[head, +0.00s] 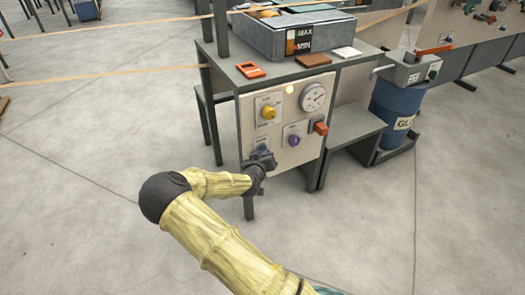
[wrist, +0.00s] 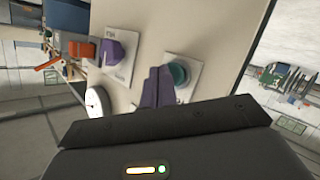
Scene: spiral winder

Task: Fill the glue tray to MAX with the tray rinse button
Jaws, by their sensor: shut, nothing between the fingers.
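The grey glue tray (head: 285,35) sits on top of the cabinet, with a MAX and MIN label (head: 303,39) on its front wall. A narrow window beside the label shows an orange-brown strip; the exact level is too small to read. My gripper (head: 265,158) is at the lower left of the front panel (head: 310,145), its fingers shut and empty. In the wrist view the fingertips (wrist: 158,84) are right beside a round teal button (wrist: 180,73) on a white plate. I cannot tell whether they touch it. In the head view my gripper mostly hides this button.
The panel carries a yellow knob (head: 268,112), a purple knob (head: 293,140), a dial gauge (head: 313,97), a lit lamp (head: 290,89) and an orange-red switch (head: 321,128). A blue glue drum (head: 395,105) stands to the right. The floor in front is open.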

